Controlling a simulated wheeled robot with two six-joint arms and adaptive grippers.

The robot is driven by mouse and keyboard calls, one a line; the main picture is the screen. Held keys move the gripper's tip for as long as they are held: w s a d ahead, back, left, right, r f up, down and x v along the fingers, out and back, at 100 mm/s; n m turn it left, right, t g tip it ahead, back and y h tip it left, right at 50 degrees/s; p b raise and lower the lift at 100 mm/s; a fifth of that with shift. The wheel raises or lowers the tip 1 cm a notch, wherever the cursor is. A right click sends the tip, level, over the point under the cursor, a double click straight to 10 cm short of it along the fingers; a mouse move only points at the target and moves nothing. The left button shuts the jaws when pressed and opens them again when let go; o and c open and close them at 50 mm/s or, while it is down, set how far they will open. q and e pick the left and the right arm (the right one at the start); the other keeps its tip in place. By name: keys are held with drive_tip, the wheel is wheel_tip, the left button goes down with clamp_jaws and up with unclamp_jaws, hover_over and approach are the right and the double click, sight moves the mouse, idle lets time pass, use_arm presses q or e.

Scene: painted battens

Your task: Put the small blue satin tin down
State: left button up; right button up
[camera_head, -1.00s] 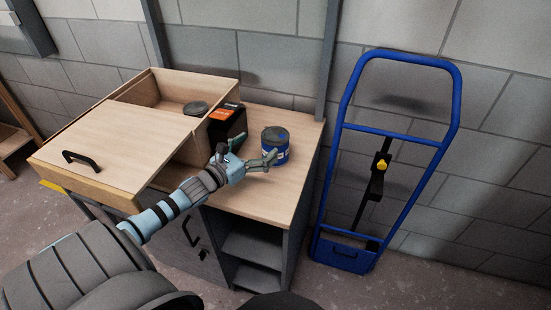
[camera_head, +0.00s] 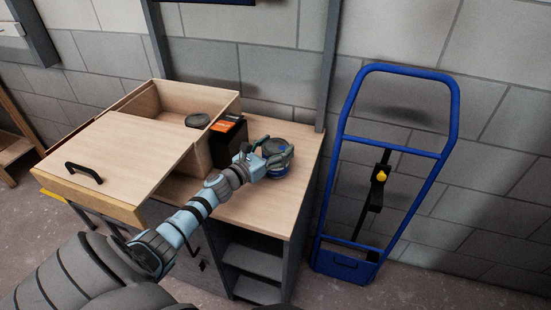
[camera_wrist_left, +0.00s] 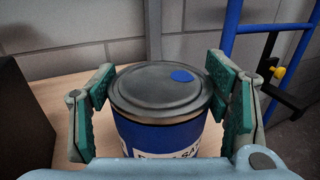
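The blue satin tin (camera_head: 279,148) stands upright on the wooden bench top, near its back right. In the left wrist view the tin (camera_wrist_left: 160,110) has a grey lid with a blue dot and a white label, partly hidden by my gripper. My left gripper (camera_head: 274,154) reaches the tin from the front left. Its green-padded fingers (camera_wrist_left: 165,92) stand on either side of the tin, with a narrow gap seen beside the left pad, so it looks open around the tin. My right gripper is not in view.
A black and orange box (camera_head: 229,140) stands just left of the tin. A dark round lid (camera_head: 197,120) shows in the wooden box section (camera_head: 150,97) behind the handled panel (camera_head: 110,165). Bare bench top (camera_head: 240,207) lies in front. A blue hand truck (camera_head: 445,150) leans right.

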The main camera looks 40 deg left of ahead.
use_arm(q)
drive_tip(key=shift+w+r, duration=0.1)
drive_tip(key=c, duration=1.1)
